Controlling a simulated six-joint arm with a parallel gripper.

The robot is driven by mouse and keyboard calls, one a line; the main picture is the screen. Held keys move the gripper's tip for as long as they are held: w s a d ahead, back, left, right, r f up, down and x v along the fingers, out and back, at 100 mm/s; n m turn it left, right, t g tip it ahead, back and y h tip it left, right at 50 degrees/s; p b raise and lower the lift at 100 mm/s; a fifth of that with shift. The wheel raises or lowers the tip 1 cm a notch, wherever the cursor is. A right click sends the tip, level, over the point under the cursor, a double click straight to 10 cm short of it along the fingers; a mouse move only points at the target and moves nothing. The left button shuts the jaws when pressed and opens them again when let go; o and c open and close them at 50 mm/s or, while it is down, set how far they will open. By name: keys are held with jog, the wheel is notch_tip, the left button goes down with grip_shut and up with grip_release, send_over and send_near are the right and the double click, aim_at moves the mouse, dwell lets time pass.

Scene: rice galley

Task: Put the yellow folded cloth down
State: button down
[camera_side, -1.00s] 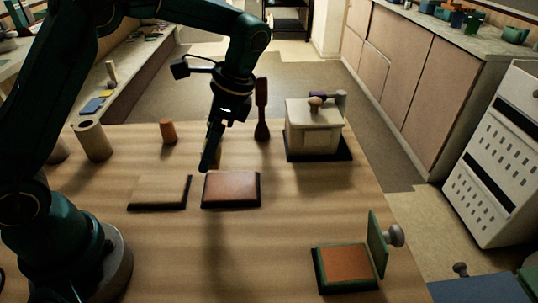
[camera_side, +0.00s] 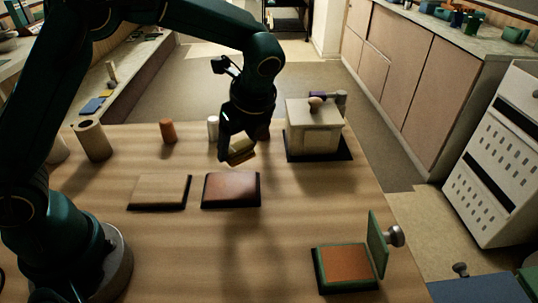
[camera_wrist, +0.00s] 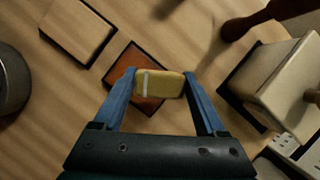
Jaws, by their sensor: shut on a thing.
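The yellow folded cloth (camera_wrist: 168,84) is a small yellow block with a pale stripe, held between the two fingers of my gripper (camera_wrist: 160,88) in the wrist view. In the side view my gripper (camera_side: 238,152) is shut on the cloth (camera_side: 241,153) above the table, a little behind and right of the reddish-brown square pad (camera_side: 231,189). The same pad lies below and partly behind the cloth in the wrist view (camera_wrist: 122,75). The cloth appears slightly tilted and clear of the pad.
A light wooden pad (camera_side: 159,190) lies left of the brown pad. A cream lidded box (camera_side: 313,130) stands to the right. An open green-rimmed box (camera_side: 345,268) is front right. Orange (camera_side: 168,131) and white (camera_side: 213,128) cylinders stand behind. The front middle table is bare.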

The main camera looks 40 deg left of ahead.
jog(key=w+d+m+t+h, duration=0.35)
jog(key=d+m, duration=0.35)
jog(key=m, duration=0.4)
jog(key=r+m+h, duration=0.1)
jog(key=m, duration=0.4)
send_over(307, 201)
jog(key=s, duration=0.1)
jog(key=shift+s+f, duration=0.15)
jog(key=shift+f, duration=0.45)
jog(key=shift+s+f, duration=0.15)
jog(key=shift+f, duration=2.9)
jog(key=shift+f, duration=0.15)
grip_release()
